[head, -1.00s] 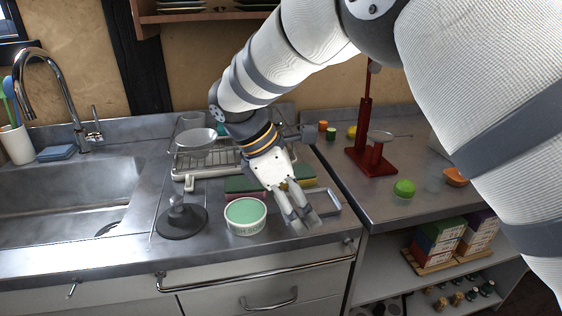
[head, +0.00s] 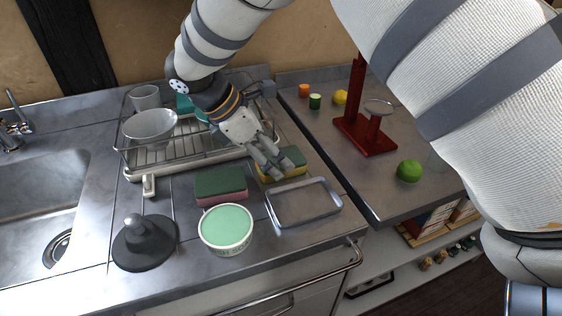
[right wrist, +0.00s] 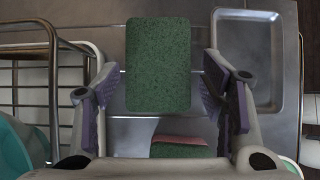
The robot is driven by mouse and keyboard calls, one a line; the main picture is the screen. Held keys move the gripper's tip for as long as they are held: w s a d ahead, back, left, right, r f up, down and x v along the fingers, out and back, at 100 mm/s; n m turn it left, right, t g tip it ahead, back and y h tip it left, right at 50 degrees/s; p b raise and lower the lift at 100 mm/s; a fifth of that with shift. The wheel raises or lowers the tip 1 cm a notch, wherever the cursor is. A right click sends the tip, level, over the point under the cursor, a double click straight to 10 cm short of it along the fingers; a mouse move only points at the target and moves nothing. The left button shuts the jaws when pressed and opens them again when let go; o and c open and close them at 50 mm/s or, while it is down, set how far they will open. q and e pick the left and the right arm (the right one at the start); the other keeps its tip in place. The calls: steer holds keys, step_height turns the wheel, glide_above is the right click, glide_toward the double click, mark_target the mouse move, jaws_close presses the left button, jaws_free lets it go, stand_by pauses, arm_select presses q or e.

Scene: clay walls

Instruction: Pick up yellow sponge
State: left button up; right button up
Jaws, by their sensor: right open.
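The yellow sponge (head: 294,160) has a green top and lies on the steel counter behind a metal tray. In the right wrist view its green top (right wrist: 158,64) lies ahead of the palm, between the lines of the two fingers. My right gripper (head: 276,170) is over the sponge and hides part of it. Its fingers (right wrist: 222,97) are spread apart with nothing held. I cannot tell whether the fingertips touch the sponge. A pink sponge with a green top (head: 220,186) lies to the left; part of it shows low in the right wrist view (right wrist: 180,147). My left gripper is not in view.
The empty metal tray (head: 303,203) is close in front of the yellow sponge. A dish rack (head: 185,157) with a bowl (head: 150,127) stands left. A green-filled tub (head: 226,229) and a dark plunger-like object (head: 145,243) are near the front edge. A red stand (head: 365,135) is right.

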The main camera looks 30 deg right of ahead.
steer(key=shift+x, duration=1)
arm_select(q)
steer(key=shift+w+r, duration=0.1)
arm_select(e)
steer(key=shift+w, duration=0.1)
steer(key=c, duration=0.5)
steer(key=shift+r, duration=0.6)
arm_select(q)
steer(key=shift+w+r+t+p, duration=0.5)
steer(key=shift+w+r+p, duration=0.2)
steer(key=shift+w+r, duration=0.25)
arm_select(e)
steer(key=s+a+r, duration=0.2)
steer(key=a+r, duration=0.2)
steer(key=s+a+r, duration=0.2)
steer(key=a+r, duration=0.2)
steer(key=s+a+r, duration=0.3)
steer(key=a+r, duration=0.1)
steer(key=shift+a, duration=0.1)
steer(key=shift+c, duration=0.2)
